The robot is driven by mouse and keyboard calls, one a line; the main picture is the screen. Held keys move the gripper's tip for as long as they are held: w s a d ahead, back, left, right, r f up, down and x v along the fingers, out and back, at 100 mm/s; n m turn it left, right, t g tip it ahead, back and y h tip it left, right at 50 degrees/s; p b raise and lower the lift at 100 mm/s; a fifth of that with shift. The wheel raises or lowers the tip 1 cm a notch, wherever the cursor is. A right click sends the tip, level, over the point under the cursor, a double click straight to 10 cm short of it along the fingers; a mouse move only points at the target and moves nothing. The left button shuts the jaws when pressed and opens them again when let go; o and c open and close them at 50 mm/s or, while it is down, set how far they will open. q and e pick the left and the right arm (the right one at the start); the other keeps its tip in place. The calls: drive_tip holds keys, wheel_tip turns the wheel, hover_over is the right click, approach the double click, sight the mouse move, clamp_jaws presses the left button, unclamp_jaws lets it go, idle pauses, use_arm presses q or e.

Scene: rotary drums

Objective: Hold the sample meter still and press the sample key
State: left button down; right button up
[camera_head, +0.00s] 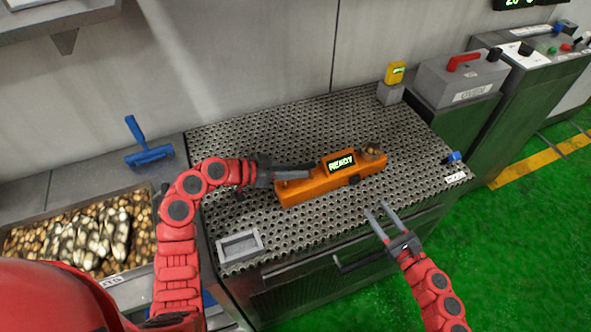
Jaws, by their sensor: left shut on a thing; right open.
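The sample meter (322,186) is a long orange device lying on the perforated grey table top. Its small screen (340,161) reads READY in green. Several small brown pieces sit at its right end (372,151). My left gripper (298,174) is shut on the meter's left part. A small dark spot (354,180) shows on the meter's front side; I cannot tell whether it is the sample key. My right gripper (378,214) is open and empty, at the table's front edge, apart from the meter and in front of it.
A small grey tray (240,246) lies at the table's front left. A blue part (453,157) is at the right edge. A yellow device (395,73) stands at the back. A bin (50,215) of brown pieces and a blue scoop (149,155) are left.

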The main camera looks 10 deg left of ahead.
drive_tip(key=shift+f, duration=0.2)
drive_tip(key=shift+c, duration=0.2)
clamp_jaws()
idle(1.4)
